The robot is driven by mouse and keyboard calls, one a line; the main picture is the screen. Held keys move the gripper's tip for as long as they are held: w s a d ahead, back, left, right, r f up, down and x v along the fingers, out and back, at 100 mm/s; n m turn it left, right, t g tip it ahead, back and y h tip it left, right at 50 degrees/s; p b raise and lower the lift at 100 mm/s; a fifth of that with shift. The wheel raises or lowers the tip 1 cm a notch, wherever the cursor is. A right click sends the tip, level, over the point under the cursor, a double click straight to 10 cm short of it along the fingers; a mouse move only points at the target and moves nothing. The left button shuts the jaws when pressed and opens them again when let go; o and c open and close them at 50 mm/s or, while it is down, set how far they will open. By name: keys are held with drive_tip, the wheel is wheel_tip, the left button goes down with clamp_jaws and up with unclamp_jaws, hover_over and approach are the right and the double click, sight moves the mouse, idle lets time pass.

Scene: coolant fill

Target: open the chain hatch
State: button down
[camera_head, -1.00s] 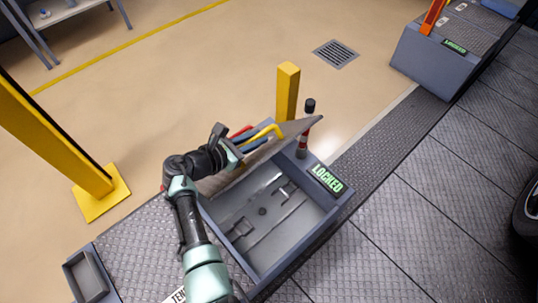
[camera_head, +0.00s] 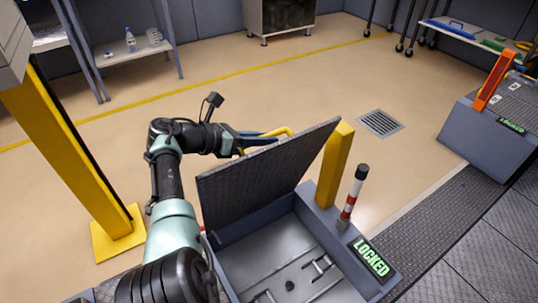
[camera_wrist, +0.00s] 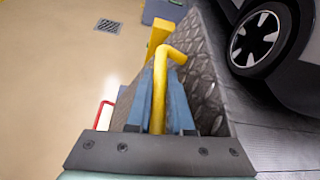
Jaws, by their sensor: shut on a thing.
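The chain hatch lid (camera_head: 265,170) is a grey tread-plate panel, raised and standing steeply tilted over its box in the head view. Its tread plate also shows in the wrist view (camera_wrist: 205,75). The open box (camera_head: 285,262) under it shows a metal floor with small fittings. My gripper (camera_head: 262,138) is on the far left side of the lid, its blue fingers shut on the yellow bent handle (camera_wrist: 159,95). The handle stands between both fingers in the wrist view. The lid hides part of the fingers in the head view.
A yellow post (camera_head: 334,165) and a red-and-white striped post (camera_head: 353,195) stand beside the box. A green LOCKED sign (camera_head: 371,258) is on its rim. A thick yellow column (camera_head: 75,150) stands at left. A car wheel (camera_wrist: 254,39) shows in the wrist view.

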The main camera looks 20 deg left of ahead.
drive_tip(key=shift+w+a+r+b, duration=0.1)
drive_tip(key=shift+w+a+b, duration=0.35)
drive_tip(key=shift+a+b, duration=0.2)
drive_tip(key=c, duration=0.8)
unclamp_jaws()
drive_tip(key=shift+r, duration=0.1)
drive_tip(key=p+v, duration=0.6)
drive_tip(key=v, duration=0.7)
